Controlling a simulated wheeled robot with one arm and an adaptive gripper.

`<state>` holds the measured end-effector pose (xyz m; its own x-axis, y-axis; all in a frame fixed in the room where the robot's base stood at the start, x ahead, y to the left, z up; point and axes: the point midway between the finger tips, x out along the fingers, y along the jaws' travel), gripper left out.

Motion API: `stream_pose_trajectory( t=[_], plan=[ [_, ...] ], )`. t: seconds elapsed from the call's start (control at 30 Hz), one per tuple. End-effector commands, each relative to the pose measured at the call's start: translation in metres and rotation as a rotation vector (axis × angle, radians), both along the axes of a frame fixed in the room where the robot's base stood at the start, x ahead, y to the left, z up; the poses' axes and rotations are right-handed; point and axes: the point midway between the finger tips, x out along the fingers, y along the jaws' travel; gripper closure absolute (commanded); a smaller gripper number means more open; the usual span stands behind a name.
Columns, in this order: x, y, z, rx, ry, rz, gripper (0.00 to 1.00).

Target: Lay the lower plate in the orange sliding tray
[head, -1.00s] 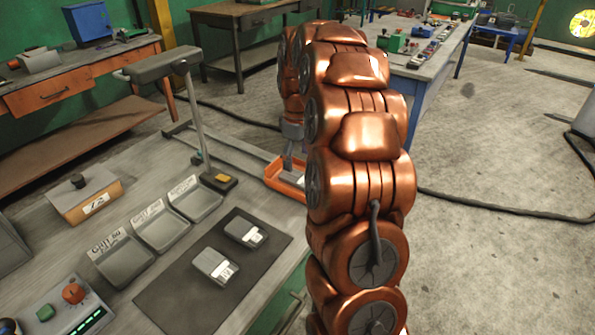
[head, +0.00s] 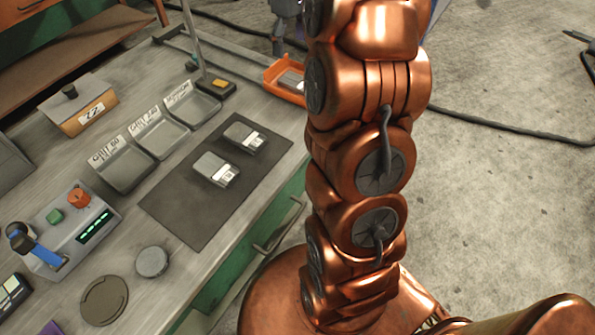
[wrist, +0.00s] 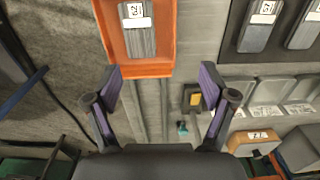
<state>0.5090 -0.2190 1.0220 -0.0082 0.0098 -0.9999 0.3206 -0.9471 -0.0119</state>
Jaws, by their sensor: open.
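The orange sliding tray (head: 272,84) stands at the far end of the bench in the head view, partly hidden by my arm. In the wrist view the tray's near rim (wrist: 142,71) shows at the top. A grey plate with a white label (wrist: 139,42) lies inside it. Two similar plates, an upper one (head: 236,134) and a lower one (head: 208,165), lie on the dark mat (head: 189,219), whose lower part is bare. My gripper (wrist: 162,85) is open and empty, its fingers spread just outside the tray's rim; in the head view it is mostly hidden.
Three grey bins (head: 122,171) stand left of the mat. An upright post (head: 191,35) with a black and yellow block (head: 218,85) at its foot is near the tray. A control box (head: 75,225) and a round disc (head: 152,262) are at the lower left.

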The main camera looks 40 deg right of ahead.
Motion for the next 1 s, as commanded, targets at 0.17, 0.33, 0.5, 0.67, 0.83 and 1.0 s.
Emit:
stream_pose_trajectory(
  t=[0.17,0.33,0.5,0.67,0.83,1.0],
  plan=[
    [-0.034,0.057,0.006,0.009,0.018,-0.018,0.17],
    [-0.074,0.105,0.005,0.013,0.039,-0.05,0.17],
    [-0.122,0.145,-0.003,0.01,0.066,-0.09,0.17],
    [-0.17,0.174,-0.013,0.001,0.088,-0.138,0.17],
    [-0.225,0.197,-0.03,-0.01,0.11,-0.197,0.17],
    [-0.276,0.212,-0.049,-0.025,0.134,-0.26,0.17]
  ],
)
